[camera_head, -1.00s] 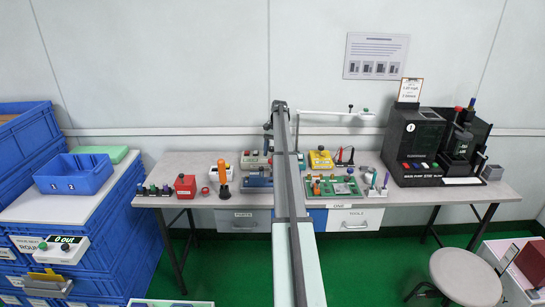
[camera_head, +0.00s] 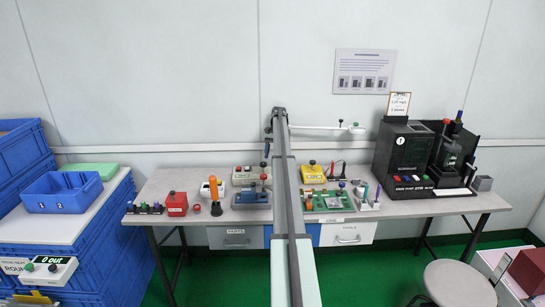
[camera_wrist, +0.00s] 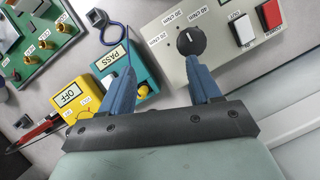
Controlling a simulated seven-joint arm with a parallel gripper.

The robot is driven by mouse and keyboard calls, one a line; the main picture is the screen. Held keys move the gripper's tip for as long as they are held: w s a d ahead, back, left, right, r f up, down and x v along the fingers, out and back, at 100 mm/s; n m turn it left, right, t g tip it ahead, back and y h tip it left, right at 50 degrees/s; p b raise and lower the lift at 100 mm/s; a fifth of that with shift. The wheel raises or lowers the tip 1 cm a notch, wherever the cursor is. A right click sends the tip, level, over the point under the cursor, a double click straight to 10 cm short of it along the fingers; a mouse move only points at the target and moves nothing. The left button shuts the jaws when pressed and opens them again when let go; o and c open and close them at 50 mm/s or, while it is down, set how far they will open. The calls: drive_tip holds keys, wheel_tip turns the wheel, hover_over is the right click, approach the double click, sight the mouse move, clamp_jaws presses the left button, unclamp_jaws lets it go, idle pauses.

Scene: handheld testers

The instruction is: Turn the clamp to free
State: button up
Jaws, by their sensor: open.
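No part is clearly marked as the clamp in either view. The wrist view shows a pale panel (camera_wrist: 232,75) with a black round knob (camera_wrist: 191,41) and dial labels. My gripper (camera_wrist: 160,68) is open and empty, its blue fingers over the bench things. The right fingertip appears just below the knob; I cannot tell whether they touch. My arm hides the bench's middle in the head view.
A teal PASS unit (camera_wrist: 125,72), a yellow OFF meter (camera_wrist: 75,98) and a green board (camera_wrist: 38,45) appear in the wrist view. A black machine (camera_head: 403,158) stands at the bench's right. Blue crates (camera_head: 62,192) are at the left. A stool (camera_head: 458,283) stands in front.

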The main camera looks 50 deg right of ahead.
sight(263, 175)
drive_tip(key=w+a+r+n, duration=0.1)
drive_tip(key=w+a+r, duration=0.2)
drive_tip(key=w+a, duration=0.35)
drive_tip(key=s+a+r+h, duration=0.1)
drive_tip(key=s+a+r, duration=0.15)
drive_tip(key=a, duration=0.45)
drive_tip(key=s+a+r+h, duration=0.1)
drive_tip(key=a+r+h, duration=0.15)
drive_tip(key=a, duration=0.55)
drive_tip(key=s+r+m+h, duration=0.1)
drive_tip(key=s+m+h, duration=0.25)
drive_tip(key=s, duration=0.35)
drive_tip(key=d+f+m, duration=0.2)
drive_tip(key=f, duration=0.2)
drive_tip(key=s+d+f+m, duration=0.1)
drive_tip(key=d+f+m, duration=0.1)
drive_tip(key=d+f, duration=0.1)
drive_tip(key=d+f+m+h, duration=0.1)
drive_tip(key=d+f+m, duration=0.1)
drive_tip(key=f, duration=0.2)
drive_tip(key=shift+s+d+f+m, duration=0.15)
drive_tip(key=shift+d+f+m, duration=0.1)
drive_tip(key=shift+d+f, duration=0.15)
drive_tip(key=shift+c, duration=0.4)
